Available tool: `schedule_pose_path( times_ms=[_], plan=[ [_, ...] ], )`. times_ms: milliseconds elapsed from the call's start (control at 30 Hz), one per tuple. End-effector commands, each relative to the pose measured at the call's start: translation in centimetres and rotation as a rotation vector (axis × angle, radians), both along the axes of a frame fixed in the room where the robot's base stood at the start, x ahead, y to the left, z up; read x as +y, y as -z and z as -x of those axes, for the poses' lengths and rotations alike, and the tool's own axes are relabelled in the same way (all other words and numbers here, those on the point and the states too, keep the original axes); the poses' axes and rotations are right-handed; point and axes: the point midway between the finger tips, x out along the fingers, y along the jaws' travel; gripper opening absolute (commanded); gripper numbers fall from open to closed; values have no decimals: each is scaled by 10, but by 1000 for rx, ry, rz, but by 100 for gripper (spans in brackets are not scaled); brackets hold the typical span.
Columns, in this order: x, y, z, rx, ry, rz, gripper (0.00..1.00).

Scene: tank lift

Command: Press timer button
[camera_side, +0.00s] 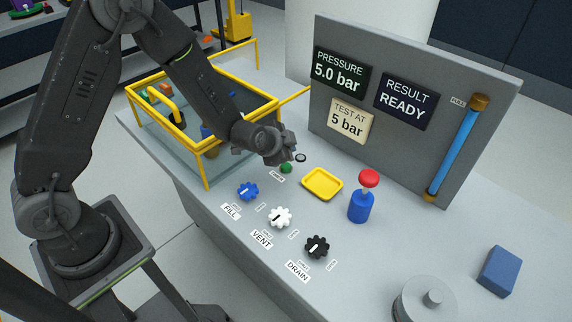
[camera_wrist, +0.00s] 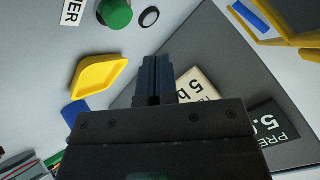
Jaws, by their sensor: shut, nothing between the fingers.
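A yellow tray (camera_side: 322,184), a blue bottle with a red top (camera_side: 361,205) and blue, white and black knobs (camera_side: 280,217) stand nearby. A yellow-framed tank (camera_side: 150,130) is left. The grey panel (camera_side: 440,150) reads 5.0 bar, READY and TEST AT 5 bar.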

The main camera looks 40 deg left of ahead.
Motion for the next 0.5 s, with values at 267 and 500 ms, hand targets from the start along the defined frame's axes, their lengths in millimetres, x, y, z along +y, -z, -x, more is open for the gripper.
schedule_pose_path(
  times_ms=[267, 500],
  plan=[
    [0, 23, 0, -1, -1, -1, 0],
    [0, 26, 0, -1, 1, -1, 0]
  ],
)
